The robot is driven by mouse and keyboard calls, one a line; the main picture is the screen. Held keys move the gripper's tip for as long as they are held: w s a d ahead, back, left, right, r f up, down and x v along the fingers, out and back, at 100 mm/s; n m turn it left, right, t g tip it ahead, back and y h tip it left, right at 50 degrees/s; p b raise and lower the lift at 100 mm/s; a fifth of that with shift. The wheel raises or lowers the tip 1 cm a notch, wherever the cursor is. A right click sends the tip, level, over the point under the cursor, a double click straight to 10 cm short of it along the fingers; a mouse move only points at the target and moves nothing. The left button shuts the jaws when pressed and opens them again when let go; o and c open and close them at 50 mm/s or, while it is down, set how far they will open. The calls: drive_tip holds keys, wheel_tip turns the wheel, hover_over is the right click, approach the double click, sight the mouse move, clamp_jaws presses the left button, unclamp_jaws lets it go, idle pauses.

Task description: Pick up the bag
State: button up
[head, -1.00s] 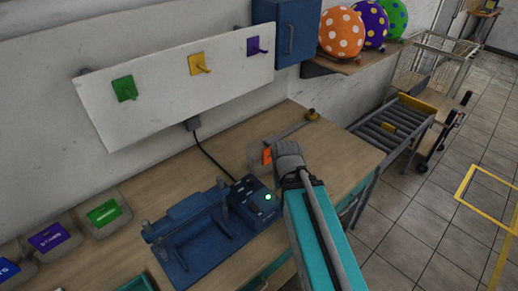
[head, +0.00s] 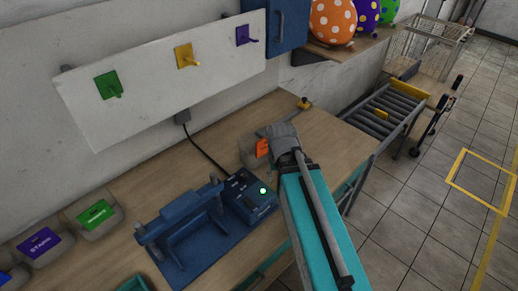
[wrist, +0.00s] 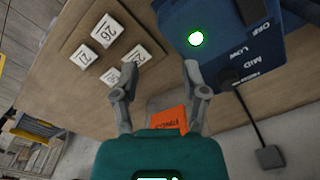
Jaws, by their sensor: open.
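A grey bag (head: 247,154) with an orange label (head: 262,148) lies on the wooden workbench, beyond the blue machine and beside my arm's end. In the wrist view the orange label (wrist: 170,120) shows low between my fingers, partly covered by the teal gripper body. My gripper (wrist: 160,66) is open, with bare wood between its fingertips and nothing held. Other grey bags stand at the left, with a green label (head: 96,213) and a purple label (head: 40,242).
A blue machine (head: 188,215) with a lit control box (head: 247,195) stands close to my arm. White numbered tiles (wrist: 105,32) lie on a board near the fingers. A hook board (head: 150,85) hangs above the bench. A roller conveyor (head: 385,110) stands beyond the bench.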

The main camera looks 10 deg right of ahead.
sight(266, 138)
drive_tip(key=w+r+m+p, duration=0.4)
drive_tip(key=w+m, duration=0.2)
drive_tip(key=w, duration=0.5)
drive_tip(key=w+r+m+p, duration=0.4)
drive_tip(key=w+m, duration=0.1)
drive_tip(key=w, duration=0.6)
drive_tip(key=shift+d+r+m, duration=0.15)
drive_tip(key=shift+d+m, duration=0.2)
drive_tip(key=shift+m, duration=0.05)
drive_tip(key=shift+s+f, duration=0.1)
drive_tip(key=shift+f, duration=0.1)
wheel_tip(266, 138, down, 8)
drive_tip(key=b, duration=0.8)
drive_tip(key=shift+f+b, duration=0.15)
drive_tip(key=shift+b, duration=0.2)
drive_tip(key=shift+a+f+b, duration=0.1)
drive_tip(key=shift+f+b, duration=2.5)
